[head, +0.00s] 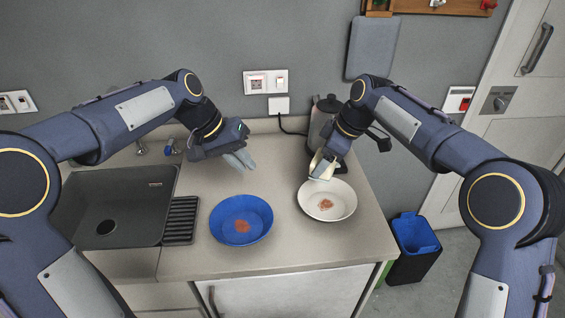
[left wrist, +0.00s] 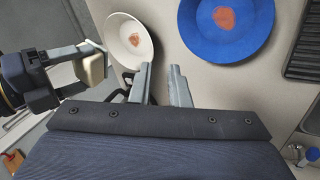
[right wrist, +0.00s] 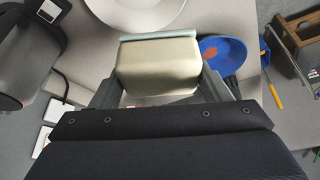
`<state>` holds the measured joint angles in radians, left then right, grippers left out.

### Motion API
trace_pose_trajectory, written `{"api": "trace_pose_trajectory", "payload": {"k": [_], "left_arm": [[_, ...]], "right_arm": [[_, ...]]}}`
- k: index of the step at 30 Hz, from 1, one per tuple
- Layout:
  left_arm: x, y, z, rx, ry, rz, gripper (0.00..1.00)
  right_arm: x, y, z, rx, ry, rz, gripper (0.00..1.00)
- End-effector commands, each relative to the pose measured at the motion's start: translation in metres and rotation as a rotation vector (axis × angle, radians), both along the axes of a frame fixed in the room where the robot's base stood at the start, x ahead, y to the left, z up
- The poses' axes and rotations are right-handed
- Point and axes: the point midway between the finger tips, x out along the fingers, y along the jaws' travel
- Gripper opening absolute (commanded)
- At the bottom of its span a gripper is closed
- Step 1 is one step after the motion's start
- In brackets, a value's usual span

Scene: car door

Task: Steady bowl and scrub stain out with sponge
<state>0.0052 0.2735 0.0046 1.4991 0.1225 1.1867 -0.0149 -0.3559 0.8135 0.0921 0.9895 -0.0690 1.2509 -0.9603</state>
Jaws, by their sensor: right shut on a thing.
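A blue bowl (head: 240,222) with a reddish-brown stain (head: 242,226) stands on the counter in the middle of the head view. A white bowl (head: 340,205) with a similar stain (head: 326,204) stands to its right. My right gripper (head: 318,172) is shut on a cream sponge (right wrist: 158,68), just above the far left rim of the white bowl. My left gripper (head: 243,161) is empty above the counter, behind the blue bowl. In the left wrist view its two fingers (left wrist: 160,84) stand apart, with both bowls beyond them.
A dark sink (head: 120,195) with a ribbed drainer (head: 181,220) is at the left. A kettle (head: 325,112) stands at the back right, close to my right gripper. A bin (head: 414,240) stands on the floor at the right. The counter front is clear.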

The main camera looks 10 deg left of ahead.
Motion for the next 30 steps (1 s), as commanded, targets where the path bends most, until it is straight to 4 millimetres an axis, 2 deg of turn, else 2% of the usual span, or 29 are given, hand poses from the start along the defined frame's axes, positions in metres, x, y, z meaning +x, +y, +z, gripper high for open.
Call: {"api": "trace_pose_trajectory", "payload": {"k": [1,6,12,18,23,30], "left_arm": [[0.021,-0.007,-0.011,-0.007,0.023,-0.015,0.16],[0.078,-0.029,-0.044,-0.031,0.082,-0.057,0.16],[0.119,-0.052,-0.085,-0.052,0.133,-0.094,0.16],[0.134,-0.064,-0.106,-0.063,0.155,-0.111,0.16],[0.136,-0.071,-0.119,-0.064,0.159,-0.114,0.16],[0.134,-0.093,-0.156,-0.063,0.161,-0.114,0.16]], "right_arm": [[0.000,0.000,0.000,0.000,0.000,0.000,0.52],[0.000,0.000,0.000,0.000,0.000,0.000,0.52],[0.000,0.000,0.000,0.000,0.000,0.000,0.52],[0.000,0.000,0.000,0.000,0.000,0.000,0.52],[0.000,0.000,0.000,0.000,0.000,0.000,0.52],[0.000,0.000,0.000,0.000,0.000,0.000,0.52]]}}
